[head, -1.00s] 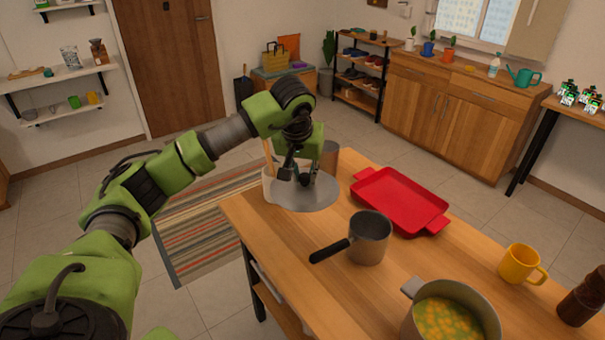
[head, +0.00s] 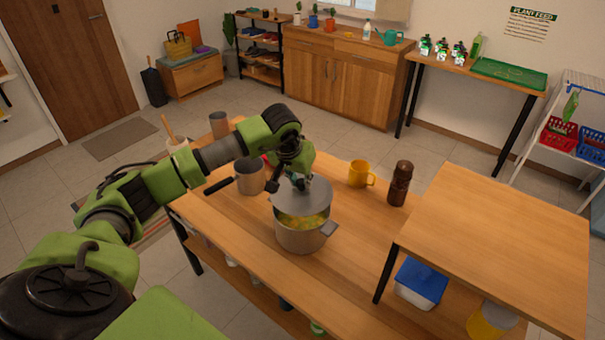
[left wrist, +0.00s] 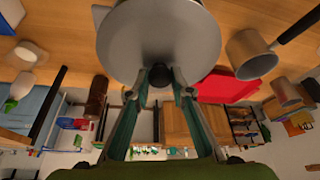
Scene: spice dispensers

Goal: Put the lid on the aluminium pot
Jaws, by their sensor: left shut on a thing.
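The aluminium pot (head: 296,240) stands upright on the wooden table, with yellow-green food showing at its front. The grey round lid (head: 309,199) is held over the pot's far part and looks slightly tilted. I cannot tell whether it touches the rim. My left gripper (head: 296,182) is above the lid, shut on its dark knob. In the left wrist view the lid (left wrist: 160,30) fills the top centre, with its knob (left wrist: 160,76) between the fingertips (left wrist: 157,88). The lid hides most of the pot there. My right gripper is not in view.
A saucepan with a black handle (head: 250,179) stands left of the pot. A yellow mug (head: 359,174) and a brown grinder (head: 400,184) stand behind it to the right. A red tray (left wrist: 222,87) lies beyond the lid. A higher wooden table (head: 500,245) is at the right.

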